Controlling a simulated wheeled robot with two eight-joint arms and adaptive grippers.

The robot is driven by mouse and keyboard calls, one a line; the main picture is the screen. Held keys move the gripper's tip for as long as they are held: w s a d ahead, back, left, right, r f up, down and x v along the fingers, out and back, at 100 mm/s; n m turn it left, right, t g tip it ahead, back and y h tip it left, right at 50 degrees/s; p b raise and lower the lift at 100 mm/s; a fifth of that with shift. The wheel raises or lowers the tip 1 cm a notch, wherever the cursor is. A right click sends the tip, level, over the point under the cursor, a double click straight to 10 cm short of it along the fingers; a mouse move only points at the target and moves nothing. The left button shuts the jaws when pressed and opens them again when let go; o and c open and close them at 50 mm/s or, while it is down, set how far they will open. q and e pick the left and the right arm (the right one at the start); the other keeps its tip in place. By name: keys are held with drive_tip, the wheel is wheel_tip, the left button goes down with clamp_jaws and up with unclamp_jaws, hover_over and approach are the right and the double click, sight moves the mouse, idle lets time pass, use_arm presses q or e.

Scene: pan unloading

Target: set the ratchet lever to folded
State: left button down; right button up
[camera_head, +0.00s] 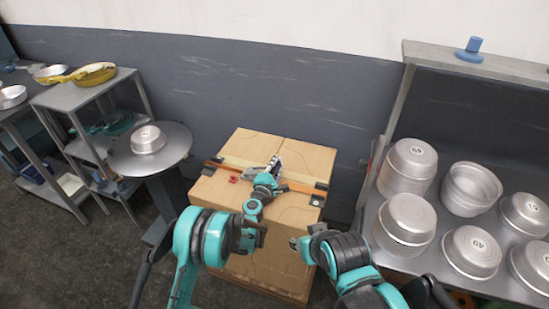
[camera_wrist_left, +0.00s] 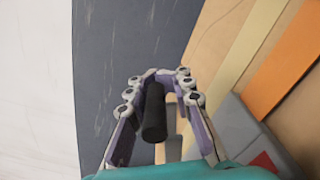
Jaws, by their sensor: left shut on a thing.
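A cardboard box (camera_head: 235,205) stands in the middle with an orange strap (camera_head: 303,187) across its top. The strap also shows in the left wrist view (camera_wrist_left: 288,70). A grey metal ratchet (camera_head: 274,163) sits on the strap near the middle of the box top. My left gripper (camera_head: 268,180) is at the ratchet and hides part of it. In the left wrist view, my left gripper (camera_wrist_left: 158,82) is shut on the black lever grip (camera_wrist_left: 154,112), which lies between its fingers. The exact lever angle is hard to tell. My right gripper (camera_head: 298,243) is low in front of the box, apart from the ratchet.
A round metal stand (camera_head: 178,158) with a pan is left of the box. A shelf (camera_head: 75,95) with yellow pans is further left. A metal rack (camera_head: 435,267) with several silver pans stands close on the right. A dark wall is behind the box.

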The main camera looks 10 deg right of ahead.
use_arm(q)
drive_tip(key=shift+s+d+f+m, duration=0.1)
drive_tip(key=shift+d+f+m, duration=0.05)
drive_tip(key=shift+f+m, duration=0.4)
drive_tip(key=shift+d+f, duration=0.1)
drive_tip(key=shift+f, duration=0.55)
drive_tip(key=c, duration=1.5)
unclamp_jaws()
drive_tip(key=shift+s, duration=0.1)
drive_tip(key=v, duration=0.7)
drive_tip(key=shift+s, duration=0.2)
